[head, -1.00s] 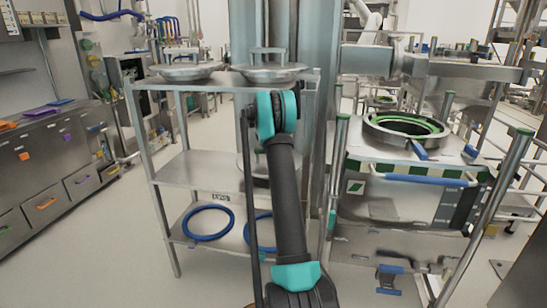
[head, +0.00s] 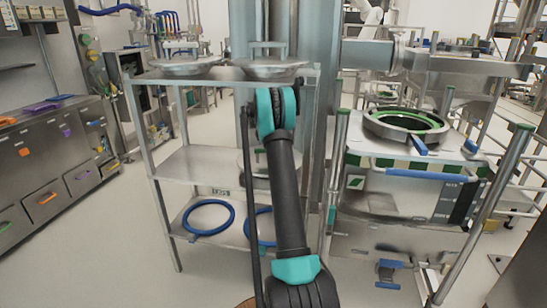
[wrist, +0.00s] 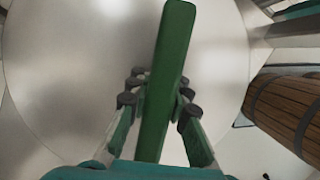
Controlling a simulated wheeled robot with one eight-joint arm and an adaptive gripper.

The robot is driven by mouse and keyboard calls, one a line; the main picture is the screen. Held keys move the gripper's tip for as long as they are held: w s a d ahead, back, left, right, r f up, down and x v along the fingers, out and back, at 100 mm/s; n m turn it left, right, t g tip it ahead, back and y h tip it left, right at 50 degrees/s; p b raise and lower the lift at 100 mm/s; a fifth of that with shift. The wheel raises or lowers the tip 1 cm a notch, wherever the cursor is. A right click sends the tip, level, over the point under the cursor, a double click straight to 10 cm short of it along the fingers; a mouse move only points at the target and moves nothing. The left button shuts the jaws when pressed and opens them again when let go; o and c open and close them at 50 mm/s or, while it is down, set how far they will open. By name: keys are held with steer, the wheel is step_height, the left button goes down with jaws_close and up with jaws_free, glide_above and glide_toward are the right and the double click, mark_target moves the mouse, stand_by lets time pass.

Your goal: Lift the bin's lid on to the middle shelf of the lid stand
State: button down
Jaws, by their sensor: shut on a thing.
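The lid (wrist: 60,70) is a wide round metal disc with a green bar handle (wrist: 165,70) across it in the wrist view. My gripper (wrist: 162,97) is shut on this handle, a finger on each side.
Two metal lids (head: 185,68) (head: 268,70) sit on the stand's top shelf. Blue rings (head: 208,217) lie on the bottom shelf. A drawer cabinet (head: 50,165) is at the left. A wooden barrel (wrist: 290,108) shows in the wrist view. The floor left of the stand is clear.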

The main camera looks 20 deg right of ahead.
steer(key=shift+f, duration=0.1)
stand_by(0.6)
steer(key=c, duration=1.3)
jaws_free()
steer(key=shift+f, duration=0.1)
steer(key=v, duration=0.3)
steer(key=a, duration=0.4)
steer(key=w+a, duration=0.1)
steer(key=a, duration=0.2)
steer(key=w+a, duration=0.1)
steer(key=a, duration=0.3)
steer(key=shift+w+a, duration=0.2)
steer(key=shift+a, duration=0.15)
